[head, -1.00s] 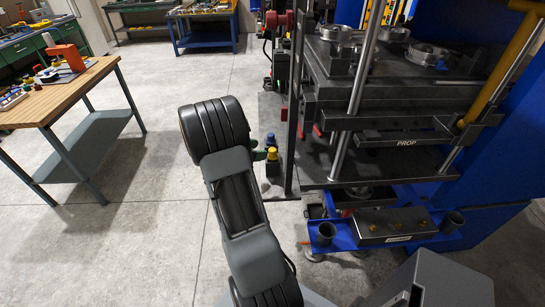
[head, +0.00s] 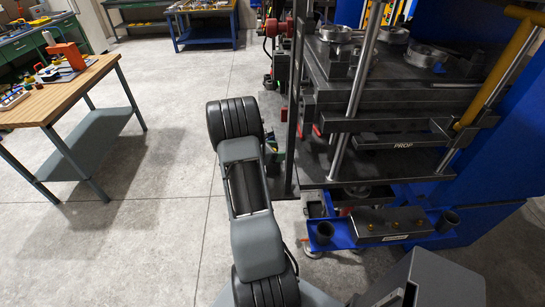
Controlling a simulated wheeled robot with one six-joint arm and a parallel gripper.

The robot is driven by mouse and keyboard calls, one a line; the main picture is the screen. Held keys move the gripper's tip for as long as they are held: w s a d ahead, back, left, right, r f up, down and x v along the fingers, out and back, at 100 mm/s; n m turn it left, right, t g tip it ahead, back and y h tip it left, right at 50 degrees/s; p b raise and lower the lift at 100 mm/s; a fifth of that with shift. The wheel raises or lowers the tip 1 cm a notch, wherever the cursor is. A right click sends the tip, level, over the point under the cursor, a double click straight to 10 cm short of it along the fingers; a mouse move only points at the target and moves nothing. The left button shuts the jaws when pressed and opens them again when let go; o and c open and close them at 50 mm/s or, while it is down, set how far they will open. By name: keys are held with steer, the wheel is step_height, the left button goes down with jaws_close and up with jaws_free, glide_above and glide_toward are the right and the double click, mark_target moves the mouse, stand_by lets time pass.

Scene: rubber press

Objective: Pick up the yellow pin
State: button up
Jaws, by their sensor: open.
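My gripper (head: 276,147) shows only in part, past the right edge of my dark arm's wrist. The yellow-topped pin on that stand, seen a second ago beside a blue one, is now mostly or wholly hidden by my wrist and fingers. I cannot tell whether the fingers are around the pin or beside it.
The press (head: 400,95) stands right of my arm, with a thin dark post (head: 293,100) close by the gripper. A blue shelf (head: 345,238) with dark cups projects low in front. A wooden-topped table (head: 60,88) stands left. Open concrete floor lies between.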

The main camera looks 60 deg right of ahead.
steer(key=shift+c, duration=0.2)
steer(key=c, duration=1)
steer(key=shift+r, duration=0.1)
